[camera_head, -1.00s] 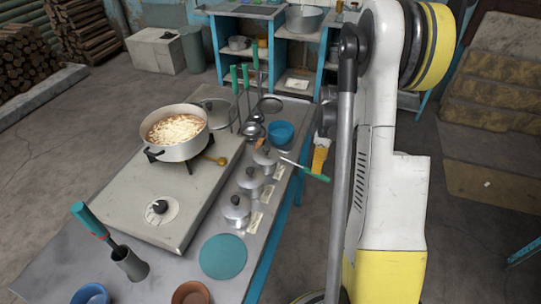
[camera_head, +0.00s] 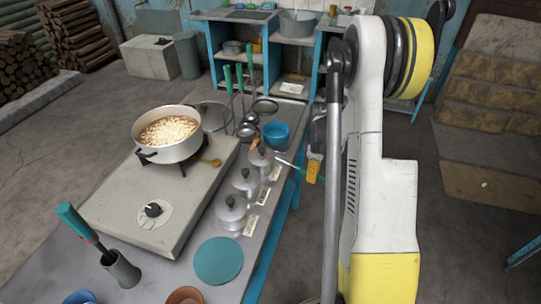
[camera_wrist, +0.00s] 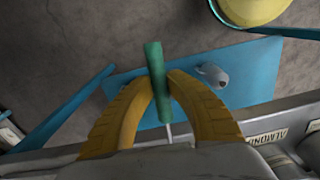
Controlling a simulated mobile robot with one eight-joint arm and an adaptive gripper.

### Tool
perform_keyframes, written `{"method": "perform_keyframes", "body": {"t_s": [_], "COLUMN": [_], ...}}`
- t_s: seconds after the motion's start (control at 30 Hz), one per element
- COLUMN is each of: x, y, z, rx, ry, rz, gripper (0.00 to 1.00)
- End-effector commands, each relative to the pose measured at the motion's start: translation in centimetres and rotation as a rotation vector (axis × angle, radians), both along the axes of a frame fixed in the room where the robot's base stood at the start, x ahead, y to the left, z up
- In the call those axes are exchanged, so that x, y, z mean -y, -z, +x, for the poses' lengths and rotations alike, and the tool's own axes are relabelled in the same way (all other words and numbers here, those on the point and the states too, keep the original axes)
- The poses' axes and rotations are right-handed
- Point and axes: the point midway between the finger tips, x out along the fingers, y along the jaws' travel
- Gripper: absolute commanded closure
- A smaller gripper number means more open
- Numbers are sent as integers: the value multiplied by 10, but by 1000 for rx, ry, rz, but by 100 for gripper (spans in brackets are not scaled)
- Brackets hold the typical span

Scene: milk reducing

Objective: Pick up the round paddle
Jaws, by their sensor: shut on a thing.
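My gripper (camera_wrist: 160,82) has its two curved yellow fingers shut on a tool's green handle (camera_wrist: 156,85), with a thin metal shaft below it in the wrist view. In the head view my gripper (camera_head: 315,170) is just past the table's right edge, and the tool's shaft (camera_head: 285,161) reaches left over the table. The tool's head is not clearly visible, so I cannot tell whether it is the round paddle. Other green-handled tools (camera_head: 240,78) stand upright at the table's far end, near a dark round-headed piece (camera_head: 265,106).
A pot (camera_head: 167,133) sits on the stove block (camera_head: 112,205). Several lidded metal canisters (camera_head: 231,210) line the table's right side, near a blue bowl (camera_head: 276,134) and teal disc (camera_head: 219,261). Another green-handled tool (camera_head: 75,222) stands in a metal cup (camera_head: 122,270). Floor to the right is open.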

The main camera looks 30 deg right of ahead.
Motion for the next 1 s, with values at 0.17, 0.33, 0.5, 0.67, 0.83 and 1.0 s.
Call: {"method": "perform_keyframes", "body": {"t_s": [0.17, 0.33, 0.5, 0.67, 0.83, 1.0], "x": [0, 0, 0, 0, 0, 0], "y": [-4, -33, -71, -93, -101, -100], "z": [0, 0, 0, 0, 0, 0], "rx": [0, 0, 0, 0, 0, 0], "ry": [0, 0, 0, 0, 0, 0], "rz": [0, 0, 0, 0, 0, 0], "gripper": [100, 100, 100, 100, 100, 100]}}
